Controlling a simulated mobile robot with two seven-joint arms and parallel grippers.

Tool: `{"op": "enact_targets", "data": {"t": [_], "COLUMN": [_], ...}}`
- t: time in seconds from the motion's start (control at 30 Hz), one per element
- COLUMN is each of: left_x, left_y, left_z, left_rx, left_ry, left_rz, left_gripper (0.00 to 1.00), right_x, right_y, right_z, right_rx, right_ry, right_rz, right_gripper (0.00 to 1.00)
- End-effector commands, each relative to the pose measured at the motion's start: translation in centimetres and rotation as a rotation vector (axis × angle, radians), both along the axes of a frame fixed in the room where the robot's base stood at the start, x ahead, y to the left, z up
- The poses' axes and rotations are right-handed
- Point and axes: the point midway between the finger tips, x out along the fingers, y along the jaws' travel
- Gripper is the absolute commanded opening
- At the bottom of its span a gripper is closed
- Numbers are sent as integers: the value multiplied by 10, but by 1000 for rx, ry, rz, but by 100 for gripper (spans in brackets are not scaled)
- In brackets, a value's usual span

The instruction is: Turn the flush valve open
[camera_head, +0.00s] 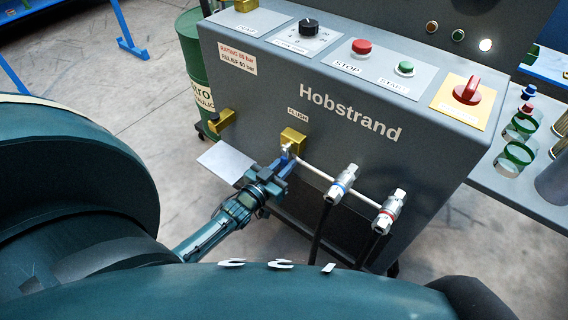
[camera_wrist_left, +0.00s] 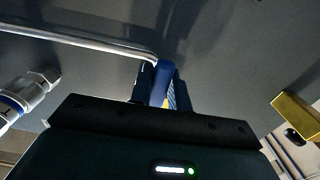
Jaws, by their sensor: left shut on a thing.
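The flush valve is a brass block (camera_head: 293,140) on the front panel of the grey Hobstrand console, under a small FLUSH label (camera_head: 297,116). My left gripper (camera_head: 284,165) is at the valve, just below the brass block. It is shut on the valve's blue handle, which shows between the fingers in the left wrist view (camera_wrist_left: 163,82). The fingers hide part of the handle, and the lever's exact angle is hard to tell. My right gripper is not in view.
A silver pipe (camera_head: 340,180) runs right from the valve to a blue-ringed coupling (camera_head: 342,184) and a red-ringed coupling (camera_head: 389,212) with black hoses. Another brass fitting (camera_head: 222,121) sticks out at left, above a pale plate (camera_head: 226,163). A green drum (camera_head: 190,60) stands behind.

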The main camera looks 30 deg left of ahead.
Motion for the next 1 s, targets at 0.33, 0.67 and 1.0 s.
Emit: {"op": "enact_targets", "data": {"t": [0.33, 0.67, 1.0], "left_x": [0, -2, -60], "left_y": [-1, 0, 4], "left_z": [0, 0, 1], "left_rx": [-4, -2, -2], "left_ry": [0, 0, 5], "left_rz": [-1, 0, 0], "left_gripper": [35, 40, 40], "right_x": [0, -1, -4], "right_y": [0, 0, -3], "right_z": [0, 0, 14], "right_rx": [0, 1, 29], "right_ry": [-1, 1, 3], "right_rz": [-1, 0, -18], "right_gripper": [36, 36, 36]}}
